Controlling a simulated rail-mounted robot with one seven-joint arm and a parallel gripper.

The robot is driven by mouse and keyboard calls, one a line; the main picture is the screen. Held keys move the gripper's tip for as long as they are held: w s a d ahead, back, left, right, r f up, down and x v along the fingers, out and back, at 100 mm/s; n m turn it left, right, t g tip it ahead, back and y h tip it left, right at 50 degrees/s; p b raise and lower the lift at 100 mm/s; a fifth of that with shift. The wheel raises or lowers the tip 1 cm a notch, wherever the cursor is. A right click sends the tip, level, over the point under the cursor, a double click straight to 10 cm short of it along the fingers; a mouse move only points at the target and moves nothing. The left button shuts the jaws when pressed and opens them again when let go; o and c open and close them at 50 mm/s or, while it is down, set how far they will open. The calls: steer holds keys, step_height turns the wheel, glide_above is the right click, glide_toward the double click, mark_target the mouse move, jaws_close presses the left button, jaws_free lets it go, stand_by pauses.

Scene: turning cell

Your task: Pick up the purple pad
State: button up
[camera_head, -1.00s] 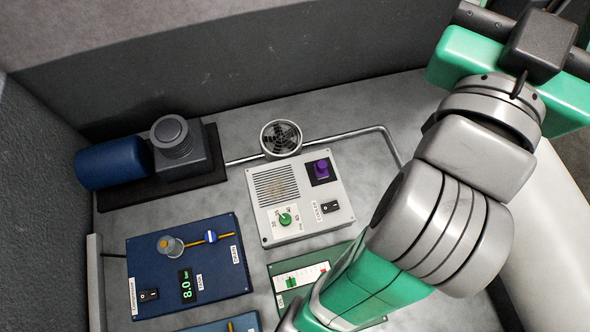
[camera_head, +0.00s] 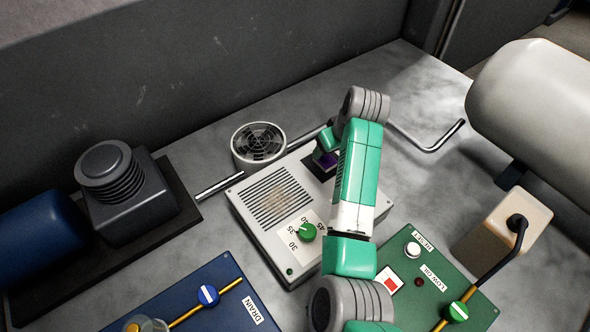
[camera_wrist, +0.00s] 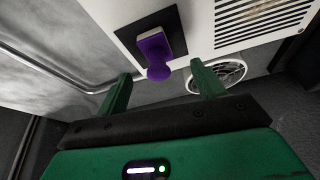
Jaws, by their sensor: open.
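The purple pad (camera_wrist: 158,47) sits on a black square (camera_wrist: 140,32) on the white panel. It has a rounded purple knob and a tan part beside it. In the head view only a bit of the purple pad (camera_head: 325,158) shows, the rest hidden by my arm. My gripper (camera_wrist: 161,72) is open and empty. In the wrist view its two green fingers appear on either side of the pad's knob, with gaps; I cannot tell how far off in depth. In the head view my gripper (camera_head: 329,140) is over the panel's far right corner, partly hidden.
The white panel (camera_head: 240,205) carries a grille and a green dial (camera_head: 306,232). A round fan (camera_head: 258,145) and a metal pipe (camera_head: 410,135) lie behind it. A green panel (camera_head: 440,270) and a blue panel (camera_head: 215,290) stand in front.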

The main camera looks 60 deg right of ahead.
steer(key=shift+b+x, duration=0.5)
steer(key=shift+x, duration=0.4)
steer(key=b+x, duration=0.1)
steer(key=x, duration=0.1)
steer(key=b+x, duration=0.1)
steer(key=x, duration=0.1)
steer(key=b+x, duration=0.1)
steer(key=shift+w+d+f+b, duration=0.2)
steer(key=shift+w+d+b, duration=0.15)
steer(key=shift+w, duration=0.15)
steer(key=shift+c, duration=0.3)
steer(key=c, duration=1.1)
